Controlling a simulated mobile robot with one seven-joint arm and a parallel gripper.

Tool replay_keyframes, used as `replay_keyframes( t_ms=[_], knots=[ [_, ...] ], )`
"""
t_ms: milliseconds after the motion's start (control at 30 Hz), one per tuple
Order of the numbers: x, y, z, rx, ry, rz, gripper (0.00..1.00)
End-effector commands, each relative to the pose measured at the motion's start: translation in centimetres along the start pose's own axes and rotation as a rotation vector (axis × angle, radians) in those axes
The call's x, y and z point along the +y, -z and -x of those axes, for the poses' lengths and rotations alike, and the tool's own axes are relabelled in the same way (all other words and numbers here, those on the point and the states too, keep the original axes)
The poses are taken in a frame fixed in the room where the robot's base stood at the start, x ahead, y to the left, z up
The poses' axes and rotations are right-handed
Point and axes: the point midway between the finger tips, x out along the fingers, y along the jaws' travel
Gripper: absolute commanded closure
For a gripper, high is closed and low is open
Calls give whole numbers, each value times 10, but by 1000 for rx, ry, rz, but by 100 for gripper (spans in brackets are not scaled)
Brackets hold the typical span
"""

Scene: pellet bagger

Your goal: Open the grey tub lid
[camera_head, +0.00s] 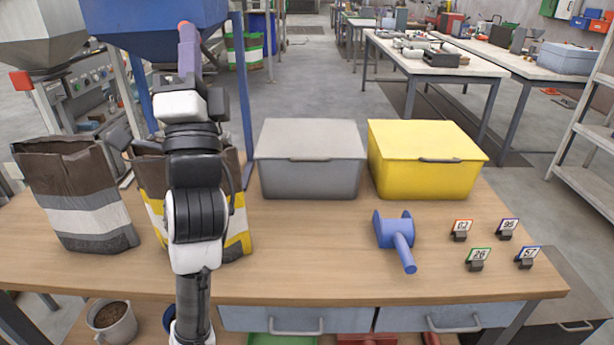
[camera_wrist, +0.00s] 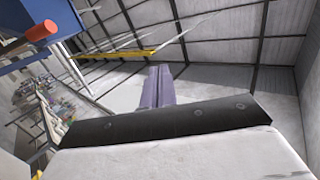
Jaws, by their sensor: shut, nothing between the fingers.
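The grey tub (camera_head: 310,178) stands on the wooden table, left of the yellow tub. Its grey lid (camera_head: 310,140) lies flat and closed on top, with a dark handle (camera_head: 309,159) at the front edge. My gripper (camera_head: 187,38) is raised high at the upper left, pointing up and well apart from the tub. In the wrist view its purple fingers (camera_wrist: 160,85) are together and hold nothing. The wrist view shows ceiling and walls and no tub.
A yellow tub (camera_head: 425,165) with a closed lid stands close to the grey tub's right. A blue scoop-like tool (camera_head: 396,236) and several number tags (camera_head: 477,260) lie in front. Paper bags (camera_head: 78,195) stand at left beneath a blue hopper (camera_head: 150,15). Table space before the grey tub is clear.

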Motion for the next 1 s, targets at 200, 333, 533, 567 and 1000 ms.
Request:
replay_keyframes(
  t_ms=[200,333,533,567,1000],
  knots=[
    [150,93,30,244,-357,-508,100],
    [240,130,79,454,-539,-844,100],
    [337,147,164,768,-713,-1253,100],
    [345,147,174,802,-728,-1293,100],
    [400,149,186,921,-770,-1419,100]
  ],
)
